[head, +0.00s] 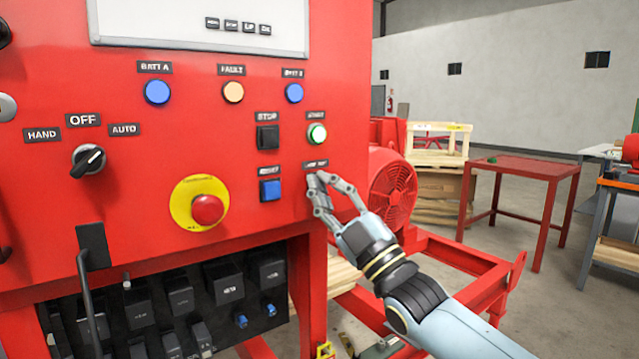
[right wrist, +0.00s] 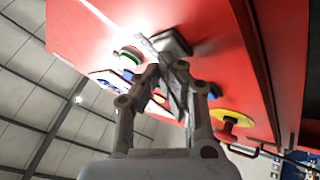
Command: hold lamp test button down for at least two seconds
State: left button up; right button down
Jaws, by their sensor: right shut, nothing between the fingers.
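The lamp test label (head: 315,166) is on the red panel (head: 335,80), below the green-ringed start button (head: 316,134). My right gripper (head: 317,181) is shut and empty, with its fingertips just under that label, where they hide the lamp test button in the head view. In the right wrist view, the gripper (right wrist: 174,75) reaches toward a dark square piece (right wrist: 171,43) on the panel, which looks like the button. The fingertips are at or very close to it. I cannot tell whether it is pressed in. My left gripper is out of view.
Left of my fingers are the blue reset button (head: 270,189) and black stop button (head: 267,137). The red emergency stop (head: 208,209) and selector knob (head: 88,160) are farther left. A red fan housing (head: 393,188) and frame stand behind my forearm.

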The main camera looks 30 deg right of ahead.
jog(key=shift+s+p, duration=0.4)
jog(key=shift+s, duration=0.4)
jog(key=s+p, duration=0.2)
jog(key=s, duration=0.3)
jog(key=shift+d+p, duration=0.25)
jog(key=shift+p, duration=0.15)
